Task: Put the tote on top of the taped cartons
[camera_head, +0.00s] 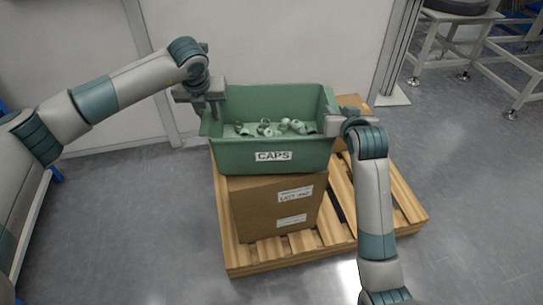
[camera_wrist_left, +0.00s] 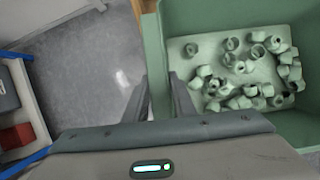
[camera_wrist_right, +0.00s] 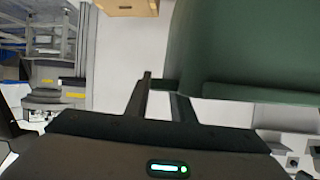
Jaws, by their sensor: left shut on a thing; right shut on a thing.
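The green tote (camera_head: 275,155), labelled CAPS, holds many pale green caps (camera_head: 283,127). It is at the front carton (camera_head: 262,212), over its top; I cannot tell whether it rests on it or hangs just above. My left gripper (camera_head: 208,108) is shut on the tote's left rim, and the left wrist view shows its fingers (camera_wrist_left: 165,98) on either side of the wall (camera_wrist_left: 157,50). My right gripper (camera_head: 340,122) is shut on the tote's right side; the right wrist view shows its fingers (camera_wrist_right: 162,98) at the green edge (camera_wrist_right: 240,93).
The cartons stand on a wooden pallet (camera_head: 245,259). Another carton (camera_head: 351,103) shows partly behind the tote at the right. A pale wall panel (camera_head: 265,45) stands behind. Metal stands (camera_head: 447,45) are at the upper right. The grey floor around the pallet is clear.

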